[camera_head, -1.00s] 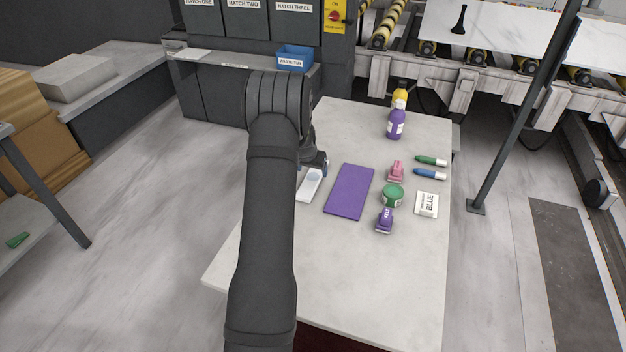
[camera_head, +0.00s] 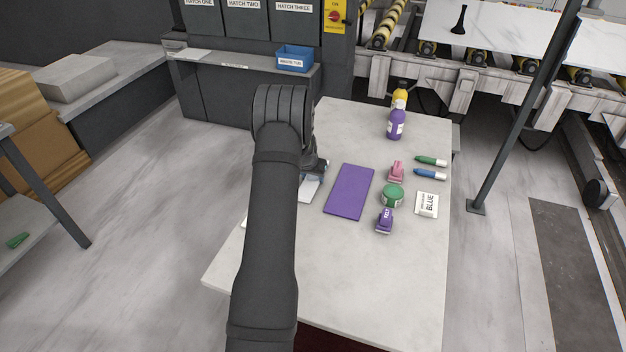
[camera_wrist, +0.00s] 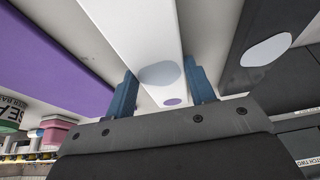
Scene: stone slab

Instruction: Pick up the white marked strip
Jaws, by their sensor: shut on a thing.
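The white strip (camera_wrist: 140,40) runs between my gripper's two blue fingers in the wrist view. It has a pale grey oval and a small purple oval on it. My gripper (camera_wrist: 163,90) is shut on this strip near the purple-dot end. In the head view only part of the white strip (camera_head: 309,189) shows, left of the purple slab, and my arm hides the rest. My gripper (camera_head: 318,170) is at its far end there. I cannot tell whether the strip is clear of the table.
A dark strip with a white oval (camera_wrist: 270,45) lies right of the white one. A purple slab (camera_head: 349,191) lies close on the other side. A green tub (camera_head: 392,196), stamps, markers, a BLUE packet (camera_head: 427,204) and bottles stand farther right on the table (camera_head: 385,275).

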